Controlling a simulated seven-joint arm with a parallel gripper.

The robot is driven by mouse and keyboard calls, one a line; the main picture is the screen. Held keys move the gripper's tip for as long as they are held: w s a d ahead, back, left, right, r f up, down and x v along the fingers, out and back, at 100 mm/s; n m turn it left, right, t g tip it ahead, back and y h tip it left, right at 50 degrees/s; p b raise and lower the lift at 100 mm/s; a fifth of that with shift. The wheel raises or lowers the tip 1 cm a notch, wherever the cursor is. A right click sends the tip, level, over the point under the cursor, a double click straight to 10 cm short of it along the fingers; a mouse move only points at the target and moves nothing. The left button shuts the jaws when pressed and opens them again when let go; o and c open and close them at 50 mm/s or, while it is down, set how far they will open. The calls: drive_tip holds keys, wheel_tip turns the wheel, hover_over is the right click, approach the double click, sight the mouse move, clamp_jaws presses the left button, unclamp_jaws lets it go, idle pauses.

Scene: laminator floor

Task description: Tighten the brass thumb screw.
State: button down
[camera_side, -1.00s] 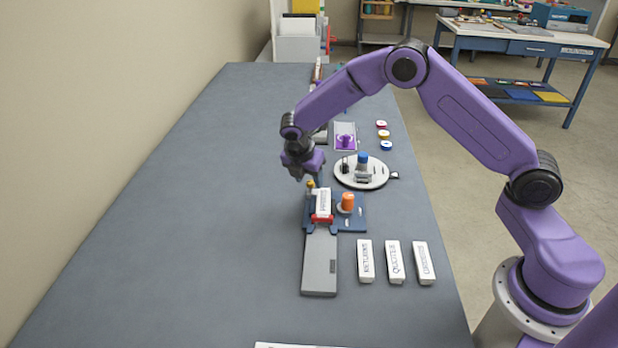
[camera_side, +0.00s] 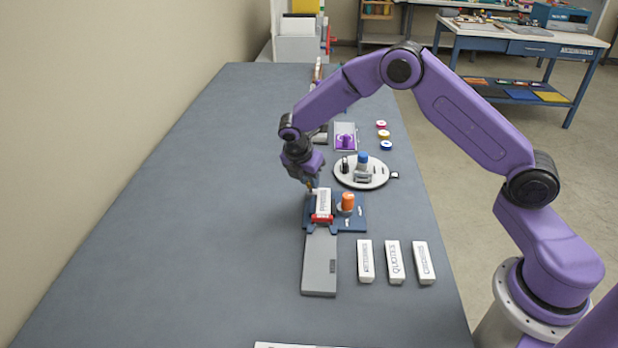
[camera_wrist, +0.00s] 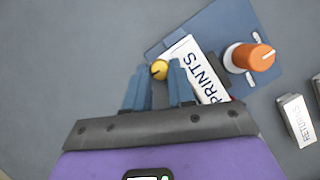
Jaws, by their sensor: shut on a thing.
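The brass thumb screw (camera_wrist: 159,69) shows as a round yellow head between my fingertips in the wrist view. It stands at the left end of a white block marked PRINTS (camera_wrist: 199,66), on a blue base plate (camera_wrist: 232,22). My gripper (camera_wrist: 157,75) is shut on the screw head, one blue finger on each side. In the side view my gripper (camera_side: 309,183) reaches down to the left of the PRINTS block (camera_side: 323,201) and mostly hides the screw. The screw's shaft is hidden.
An orange knob (camera_side: 347,201) stands on the plate to the right of the block. A grey strip (camera_side: 320,263) extends in front. Several white labelled blocks (camera_side: 395,263) lie at right. A round tray (camera_side: 345,178) with a blue-topped item is behind. The table's left side is clear.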

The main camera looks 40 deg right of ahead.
drive_tip(key=m, duration=0.2)
drive_tip(key=m+g, duration=0.1)
drive_tip(key=shift+w+a+m, duration=0.1)
drive_tip(key=shift+w+m, duration=0.1)
drive_tip(key=shift+m, duration=0.2)
drive_tip(key=m+g, duration=0.1)
drive_tip(key=m, duration=0.1)
drive_tip(key=m+g, duration=0.1)
drive_tip(key=m, duration=0.1)
drive_tip(key=shift+w+m, duration=0.2)
drive_tip(key=shift+m, duration=0.1)
drive_tip(key=m, duration=0.2)
drive_tip(key=m+g+y, duration=0.1)
drive_tip(key=m, duration=0.1)
drive_tip(key=shift+w+d+m+g, duration=0.15)
drive_tip(key=shift+d+m+g, duration=0.05)
drive_tip(key=shift+m+g, duration=0.1)
drive_tip(key=shift+d+m+g+y, duration=0.1)
drive_tip(key=shift+m+g+y, duration=0.2)
drive_tip(key=shift+m, duration=0.7)
drive_tip(key=shift+d+m+g+y, duration=0.15)
drive_tip(key=shift+m+y, duration=0.25)
drive_tip(key=shift+m, duration=0.6)
drive_tip(key=shift+a, duration=0.1)
drive_tip(key=c, duration=0.9)
unclamp_jaws()
drive_tip(key=shift+c, duration=0.2)
drive_tip(key=shift+w, duration=0.1)
